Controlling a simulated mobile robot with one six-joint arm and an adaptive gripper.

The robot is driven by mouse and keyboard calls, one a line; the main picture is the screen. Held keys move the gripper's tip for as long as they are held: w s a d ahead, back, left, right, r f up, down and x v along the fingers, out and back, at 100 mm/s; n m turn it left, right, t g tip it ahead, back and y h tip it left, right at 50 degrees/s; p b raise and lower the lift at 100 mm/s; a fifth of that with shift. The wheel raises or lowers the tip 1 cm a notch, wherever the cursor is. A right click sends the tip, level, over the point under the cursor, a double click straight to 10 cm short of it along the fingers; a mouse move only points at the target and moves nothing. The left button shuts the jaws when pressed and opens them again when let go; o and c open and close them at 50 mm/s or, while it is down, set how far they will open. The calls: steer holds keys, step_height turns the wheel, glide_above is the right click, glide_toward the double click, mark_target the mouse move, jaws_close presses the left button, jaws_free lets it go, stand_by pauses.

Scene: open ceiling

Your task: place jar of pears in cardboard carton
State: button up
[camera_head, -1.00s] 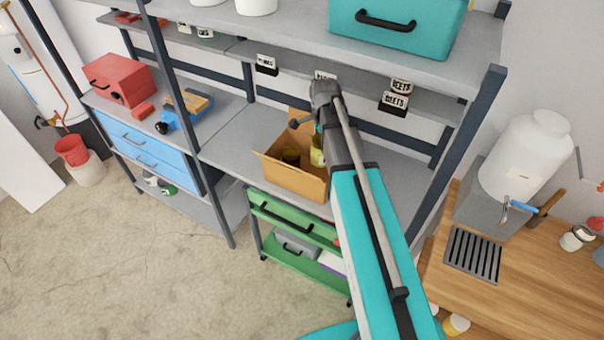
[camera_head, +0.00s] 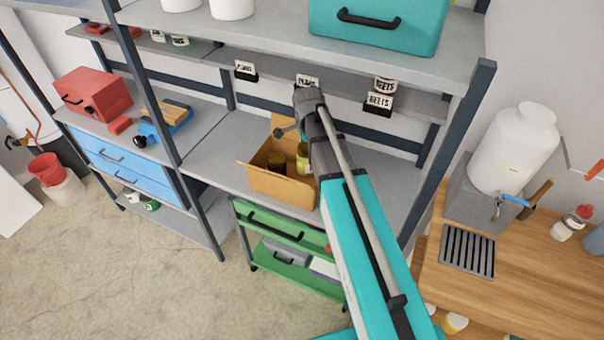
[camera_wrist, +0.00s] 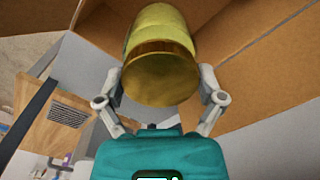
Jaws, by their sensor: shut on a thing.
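The cardboard carton (camera_head: 281,188) stands open on the middle shelf, its flaps spread. A dark jar (camera_head: 276,162) is inside it on the left. The jar of pears, a yellow-green jar with a gold lid (camera_wrist: 160,70), is between the fingers of my gripper (camera_wrist: 162,88), which is shut on it. In the head view this jar (camera_head: 303,159) shows at the right side of the carton opening, beside my arm. Brown carton walls (camera_wrist: 265,75) surround it in the wrist view. Whether it touches the bottom is hidden. My fingers are hidden behind my arm in the head view.
An upper shelf (camera_head: 270,32) with a teal toolbox (camera_head: 378,22) hangs over the carton. A shelf upright (camera_head: 445,150) stands to the right. Bare shelf (camera_head: 215,165) lies left of the carton.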

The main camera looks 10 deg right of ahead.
mark_target(306, 168)
steer(key=shift+f+b, duration=2.55)
steer(key=shift+f, duration=0.25)
steer(key=shift+f+b, duration=1.85)
steer(key=shift+b, duration=0.05)
steer(key=shift+f, duration=0.1)
steer(key=o, duration=1)
steer(key=shift+o, duration=0.2)
step_height(306, 168, up, 12)
steer(key=p, duration=1.2)
